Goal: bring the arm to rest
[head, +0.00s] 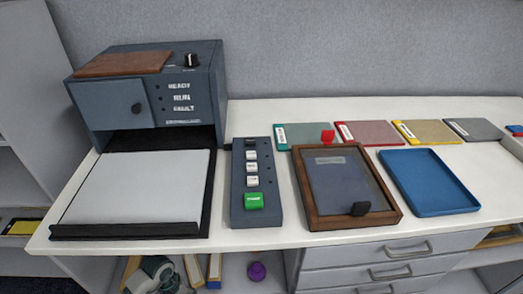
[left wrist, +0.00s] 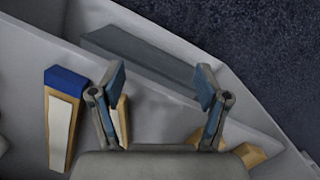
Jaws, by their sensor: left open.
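My left gripper (left wrist: 160,98) shows in the left wrist view with its two fingers spread apart and nothing between them. It is over a light grey shelf or bin space below, with a blue-and-tan block-like item (left wrist: 62,118) to the left of the fingers. Neither of my arms shows in the head view. My right gripper is in neither view.
The white table (head: 285,238) holds a grey machine (head: 150,85), a button panel (head: 252,215), a wood-framed case (head: 310,215), a blue tray (head: 430,203) and several coloured folders (head: 376,134). Drawers (head: 385,258) and open shelves lie below the front edge.

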